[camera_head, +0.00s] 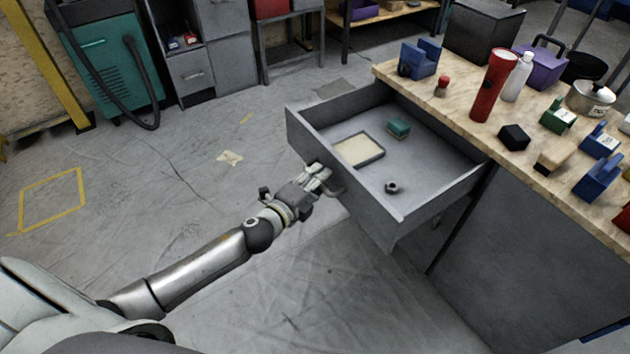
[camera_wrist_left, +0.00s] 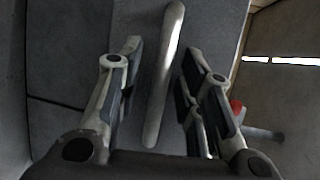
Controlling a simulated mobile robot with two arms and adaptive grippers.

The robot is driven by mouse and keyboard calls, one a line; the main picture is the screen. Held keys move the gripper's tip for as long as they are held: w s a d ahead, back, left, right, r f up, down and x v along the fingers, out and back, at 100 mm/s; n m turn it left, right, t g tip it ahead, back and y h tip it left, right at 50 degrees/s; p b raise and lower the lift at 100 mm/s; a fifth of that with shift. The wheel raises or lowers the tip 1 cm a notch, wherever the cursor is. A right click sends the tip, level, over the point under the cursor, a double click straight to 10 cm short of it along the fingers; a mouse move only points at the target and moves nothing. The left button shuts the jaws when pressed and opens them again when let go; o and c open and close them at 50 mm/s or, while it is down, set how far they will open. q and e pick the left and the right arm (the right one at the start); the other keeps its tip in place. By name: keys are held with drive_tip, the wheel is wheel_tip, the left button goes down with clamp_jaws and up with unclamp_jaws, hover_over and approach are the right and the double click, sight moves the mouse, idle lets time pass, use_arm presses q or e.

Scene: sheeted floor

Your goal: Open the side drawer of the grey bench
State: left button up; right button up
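The side drawer (camera_head: 372,207) of the grey bench (camera_head: 530,262) stands pulled well out, its inside visible from above. My left gripper (camera_head: 320,174) is at the outside of the drawer's front panel, at its handle (camera_head: 336,187). In the left wrist view the pale bar handle (camera_wrist_left: 165,85) runs between the two fingers of the left gripper (camera_wrist_left: 160,75). A gap shows on each side of the handle, so the fingers look open around it, not clamped. My right gripper is not in view.
The drawer holds a shallow tray (camera_head: 375,158), a green block (camera_head: 399,128) and a small dark ring-like part (camera_head: 391,187). The wooden bench top (camera_head: 465,113) carries a red flashlight (camera_head: 492,88), a white bottle (camera_head: 518,78) and several tools.

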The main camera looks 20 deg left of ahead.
use_arm(q)
drive_tip(key=shift+s, duration=0.1)
drive_tip(key=v, duration=1.1)
drive_tip(key=shift+s+r, duration=0.2)
drive_tip(key=shift+s, duration=0.15)
drive_tip(key=shift+a, duration=0.15)
